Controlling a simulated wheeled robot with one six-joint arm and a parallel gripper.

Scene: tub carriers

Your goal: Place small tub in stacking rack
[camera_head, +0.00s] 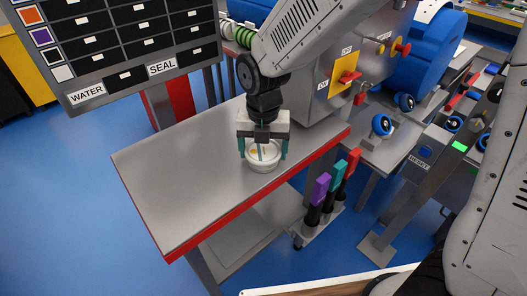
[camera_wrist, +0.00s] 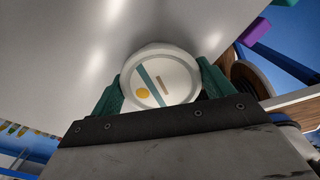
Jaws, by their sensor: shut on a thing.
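The small tub (camera_head: 262,162) is round and white. Its lid, seen in the wrist view (camera_wrist: 166,84), has a teal stripe, a yellow dot and a small tan mark. My gripper (camera_head: 263,152) is shut on the tub, with one green finger on each side of it. The tub is over the grey steel table near its right part; I cannot tell whether it touches the top. I cannot make out a stacking rack for certain in either view.
The steel table (camera_head: 185,185) has a red front edge and is bare to the left. A grey panel with dark slots (camera_head: 125,46) stands at upper left. A grey machine with a yellow plate (camera_head: 342,83) stands behind at right. Purple, teal and red handles (camera_head: 320,187) stand below the table's right edge.

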